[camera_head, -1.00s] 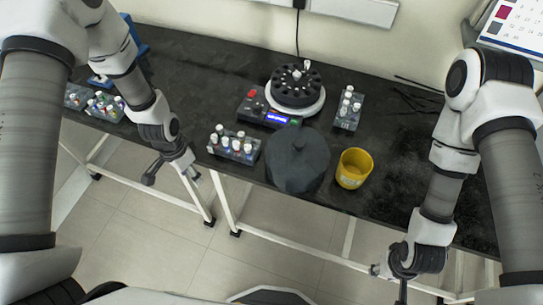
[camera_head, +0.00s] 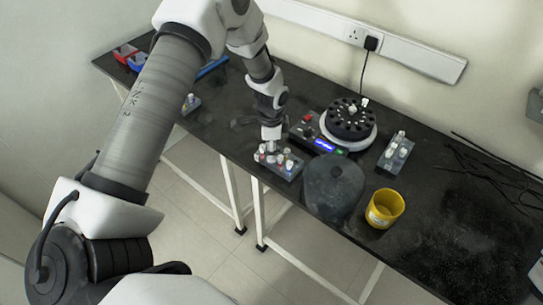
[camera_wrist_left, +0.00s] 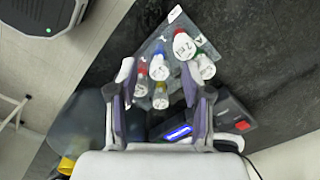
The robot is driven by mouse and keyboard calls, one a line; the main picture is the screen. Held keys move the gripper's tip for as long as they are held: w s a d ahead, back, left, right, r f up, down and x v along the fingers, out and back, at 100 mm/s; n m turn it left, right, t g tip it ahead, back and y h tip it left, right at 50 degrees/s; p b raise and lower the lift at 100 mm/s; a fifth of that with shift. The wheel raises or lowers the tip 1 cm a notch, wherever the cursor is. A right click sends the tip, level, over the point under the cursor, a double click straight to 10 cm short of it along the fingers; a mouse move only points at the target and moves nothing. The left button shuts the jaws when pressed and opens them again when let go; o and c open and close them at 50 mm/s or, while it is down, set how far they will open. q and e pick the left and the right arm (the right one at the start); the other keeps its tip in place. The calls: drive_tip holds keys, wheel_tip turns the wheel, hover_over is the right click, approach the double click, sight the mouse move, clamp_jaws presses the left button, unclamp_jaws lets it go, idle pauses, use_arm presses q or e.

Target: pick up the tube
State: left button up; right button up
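A grey rack (camera_head: 290,174) with several white-capped tubes (camera_head: 288,163) stands near the table's front edge. My left gripper (camera_head: 270,140) is directly above this rack, pointing down. In the left wrist view, the gripper (camera_wrist_left: 160,80) is open, and its fingers straddle the near part of the group. I cannot tell whether a finger touches any tube. Which tube is meant is not shown. My right gripper is out of view.
A round black tube holder (camera_head: 348,118) on a device with a lit blue display stands behind. A second small rack (camera_head: 396,154) is to its right. A dark round lid-like object (camera_head: 333,188) and a yellow cup (camera_head: 384,208) stand near the front edge. Cables lie far right.

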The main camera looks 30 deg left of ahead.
use_arm(q)
drive_tip(key=shift+a+f, duration=0.1)
drive_tip(key=shift+a, duration=0.05)
drive_tip(key=c, duration=0.7)
drive_tip(key=shift+d, duration=0.25)
drive_tip(key=shift+a, duration=0.1)
